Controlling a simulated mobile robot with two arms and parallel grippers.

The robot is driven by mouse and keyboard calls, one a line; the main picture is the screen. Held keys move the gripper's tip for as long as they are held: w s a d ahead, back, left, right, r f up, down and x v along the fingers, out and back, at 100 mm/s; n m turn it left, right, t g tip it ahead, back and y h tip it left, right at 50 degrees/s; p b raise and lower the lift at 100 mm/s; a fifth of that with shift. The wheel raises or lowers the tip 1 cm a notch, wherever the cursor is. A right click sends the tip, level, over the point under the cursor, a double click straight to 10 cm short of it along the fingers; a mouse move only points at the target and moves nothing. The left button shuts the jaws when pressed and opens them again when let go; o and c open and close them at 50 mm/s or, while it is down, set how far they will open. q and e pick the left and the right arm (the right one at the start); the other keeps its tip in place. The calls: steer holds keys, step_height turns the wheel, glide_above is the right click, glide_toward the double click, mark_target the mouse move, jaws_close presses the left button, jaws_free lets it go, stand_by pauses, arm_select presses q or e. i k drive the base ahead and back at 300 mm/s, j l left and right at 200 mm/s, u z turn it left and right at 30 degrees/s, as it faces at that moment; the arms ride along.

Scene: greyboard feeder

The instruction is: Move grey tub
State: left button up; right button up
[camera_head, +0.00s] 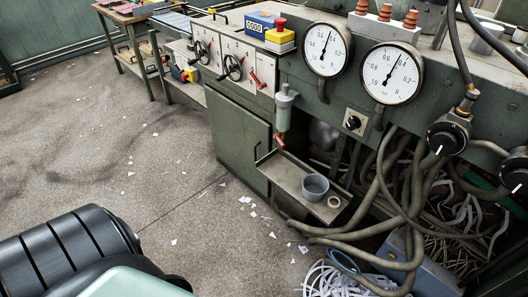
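The grey tub (315,188) is small, round and open at the top. It stands upright on a narrow metal tray (281,172) that juts from the front of the green machine. A small pale ring (334,202), perhaps a roll of tape, lies on the tray just right of the tub. The tub looks empty, though its floor is only partly visible. Neither of my grippers shows in this view.
Thick hoses (385,190) hang close to the tray's right side. A glass-bowled filter (283,110) hangs above its left end. Two dials (392,73) sit higher on the machine. Paper strips (335,281) lie below. The floor (130,150) at left is open, with scattered scraps.

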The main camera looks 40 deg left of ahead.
mark_target(315, 186)
steer(key=u, duration=0.7)
